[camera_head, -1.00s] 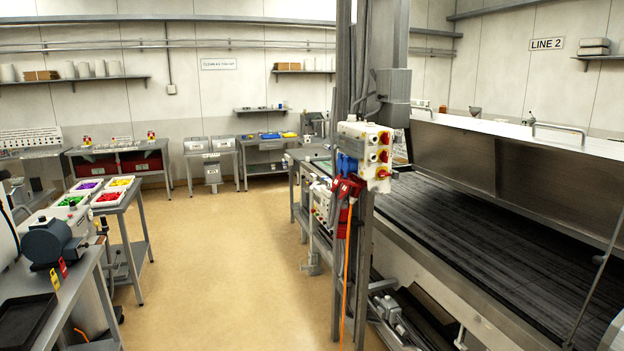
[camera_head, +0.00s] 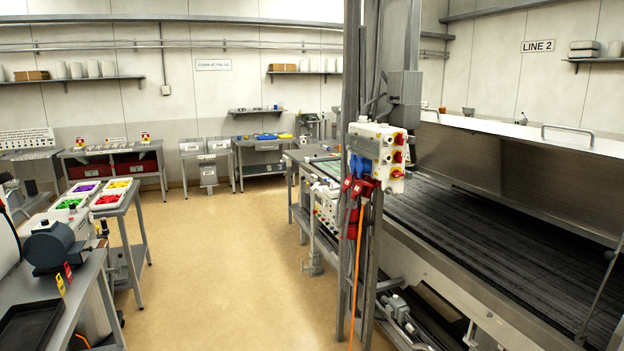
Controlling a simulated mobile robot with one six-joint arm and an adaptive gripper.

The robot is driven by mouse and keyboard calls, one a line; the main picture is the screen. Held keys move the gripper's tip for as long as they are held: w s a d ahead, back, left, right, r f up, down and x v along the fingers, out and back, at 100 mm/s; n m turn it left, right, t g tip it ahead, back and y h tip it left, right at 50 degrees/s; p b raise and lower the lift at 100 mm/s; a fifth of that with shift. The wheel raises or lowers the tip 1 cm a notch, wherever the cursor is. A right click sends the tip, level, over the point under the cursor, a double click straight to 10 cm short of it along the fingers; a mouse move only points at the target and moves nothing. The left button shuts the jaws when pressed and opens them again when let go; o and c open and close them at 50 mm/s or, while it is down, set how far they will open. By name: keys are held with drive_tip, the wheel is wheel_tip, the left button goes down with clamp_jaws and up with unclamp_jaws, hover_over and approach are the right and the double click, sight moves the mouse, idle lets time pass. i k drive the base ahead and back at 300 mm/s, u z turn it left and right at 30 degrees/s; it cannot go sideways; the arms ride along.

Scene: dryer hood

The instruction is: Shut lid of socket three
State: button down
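A pale socket box (camera_head: 378,152) with red and yellow rotary switches is mounted on the grey post in the middle of the view. Blue socket lids (camera_head: 360,164) show on its left face. Red plugs or lids (camera_head: 357,188) are at its lower edge, and an orange cable (camera_head: 356,265) hangs down from there. I cannot tell which socket is number three or whether its lid is open. My gripper is not in view.
The conveyor (camera_head: 480,225) with its steel hood (camera_head: 530,175) fills the right side. A workbench (camera_head: 75,295) and a table with coloured bins (camera_head: 107,198) stand at left. The tan floor (camera_head: 225,260) between them is clear.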

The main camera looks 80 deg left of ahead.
sight(364, 182)
drive_tip(key=u, duration=0.15)
drive_tip(key=k, duration=0.15)
drive_tip(key=u, duration=1.1)
drive_tip(key=i, duration=1)
drive_tip(key=u, duration=0.3)
